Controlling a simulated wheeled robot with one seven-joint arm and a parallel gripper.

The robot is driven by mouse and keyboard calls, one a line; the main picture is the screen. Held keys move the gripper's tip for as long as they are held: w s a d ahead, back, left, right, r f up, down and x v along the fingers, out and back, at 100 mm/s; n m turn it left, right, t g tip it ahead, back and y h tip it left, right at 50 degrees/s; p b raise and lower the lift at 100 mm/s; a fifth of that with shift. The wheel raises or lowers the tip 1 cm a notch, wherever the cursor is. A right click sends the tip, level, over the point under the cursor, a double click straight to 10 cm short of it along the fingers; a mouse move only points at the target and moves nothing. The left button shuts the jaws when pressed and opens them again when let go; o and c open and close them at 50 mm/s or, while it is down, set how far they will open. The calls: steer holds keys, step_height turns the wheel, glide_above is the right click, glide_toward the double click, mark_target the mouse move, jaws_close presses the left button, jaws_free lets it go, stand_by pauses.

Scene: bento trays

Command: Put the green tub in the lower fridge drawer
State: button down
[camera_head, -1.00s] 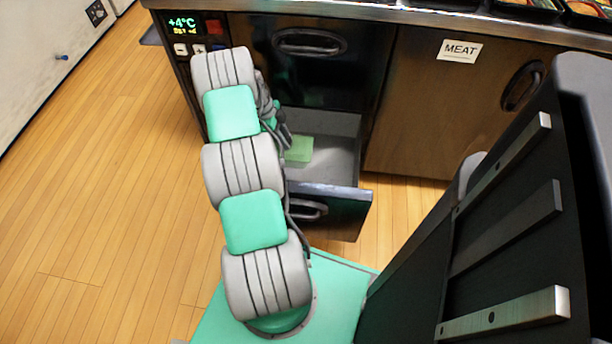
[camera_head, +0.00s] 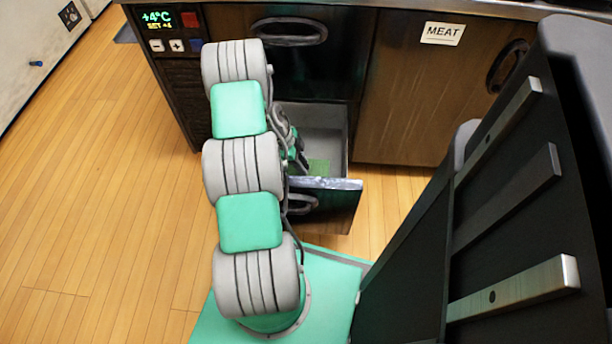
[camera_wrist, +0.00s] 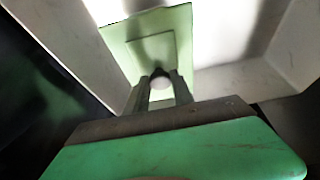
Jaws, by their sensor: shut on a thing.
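The green tub (camera_head: 319,167) is inside the open lower fridge drawer (camera_head: 333,120), near its front panel. In the wrist view the tub (camera_wrist: 176,24) is a pale green square shape between the light drawer walls (camera_wrist: 233,84). My gripper (camera_wrist: 160,78) is shut on the near part of the tub. In the head view my arm hides most of the gripper and the left part of the drawer. I cannot tell whether the tub touches the drawer floor.
The upper drawer (camera_head: 288,31) is shut above the open one. A cabinet door labelled MEAT (camera_head: 442,34) is shut at the right. A counter edge runs along the top. The wooden floor (camera_head: 100,200) at the left is clear.

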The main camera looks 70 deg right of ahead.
steer(key=shift+s+a+f, duration=0.1)
steer(key=shift+s+f, duration=0.25)
steer(key=shift+f, duration=0.1)
steer(key=shift+w+a+b+x, duration=0.15)
steer(key=shift+b+x, duration=0.35)
steer(key=shift+x, duration=0.55)
steer(key=shift+w+a+b+x, duration=0.15)
steer(key=shift+b+x, duration=0.35)
steer(key=shift+x, duration=0.5)
steer(key=shift+f, duration=0.2)
steer(key=shift+f, duration=0.15)
steer(key=c, duration=1.1)
jaws_free()
